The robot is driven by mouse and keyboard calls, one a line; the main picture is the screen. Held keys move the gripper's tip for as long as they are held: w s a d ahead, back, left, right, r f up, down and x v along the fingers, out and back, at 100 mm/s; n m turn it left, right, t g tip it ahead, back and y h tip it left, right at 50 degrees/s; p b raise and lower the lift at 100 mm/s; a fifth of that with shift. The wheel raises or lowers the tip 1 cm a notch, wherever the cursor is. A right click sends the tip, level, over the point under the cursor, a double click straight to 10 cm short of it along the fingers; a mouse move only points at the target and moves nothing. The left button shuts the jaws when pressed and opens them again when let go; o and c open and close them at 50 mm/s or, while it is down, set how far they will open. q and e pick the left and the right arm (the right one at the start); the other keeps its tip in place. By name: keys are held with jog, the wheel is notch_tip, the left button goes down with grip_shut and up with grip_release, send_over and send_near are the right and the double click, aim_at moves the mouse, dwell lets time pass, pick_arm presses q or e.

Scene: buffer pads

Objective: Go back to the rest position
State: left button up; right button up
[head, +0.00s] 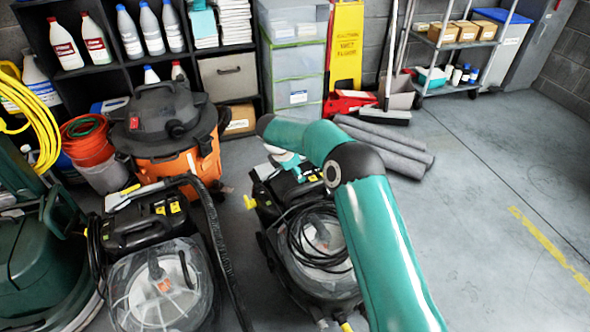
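One teal arm of mine comes in from the lower right, rises to a dark joint and bends toward the left, ending in view at a dark cap above a carpet-cleaning machine (318,240). I cannot make out a gripper on it. A small teal and white piece shows just below the arm, over the machine's top, but I cannot tell what it is. My other arm and its gripper are not in view. No buffer pad can be made out.
An orange wet vacuum (180,163), a second machine with a clear tank (160,285) and a green machine (35,255) crowd the left. Grey rolls (385,145) lie behind the arm. Shelves (130,75) line the back wall. The floor (490,200) at right is clear.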

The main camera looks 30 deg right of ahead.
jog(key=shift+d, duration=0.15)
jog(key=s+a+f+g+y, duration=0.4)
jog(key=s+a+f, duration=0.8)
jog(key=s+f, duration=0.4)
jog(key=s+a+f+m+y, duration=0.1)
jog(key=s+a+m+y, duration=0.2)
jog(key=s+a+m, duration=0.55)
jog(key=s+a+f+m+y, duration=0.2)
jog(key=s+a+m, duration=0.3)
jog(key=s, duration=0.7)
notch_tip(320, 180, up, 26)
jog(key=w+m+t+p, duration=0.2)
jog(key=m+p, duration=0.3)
jog(key=p, duration=2)
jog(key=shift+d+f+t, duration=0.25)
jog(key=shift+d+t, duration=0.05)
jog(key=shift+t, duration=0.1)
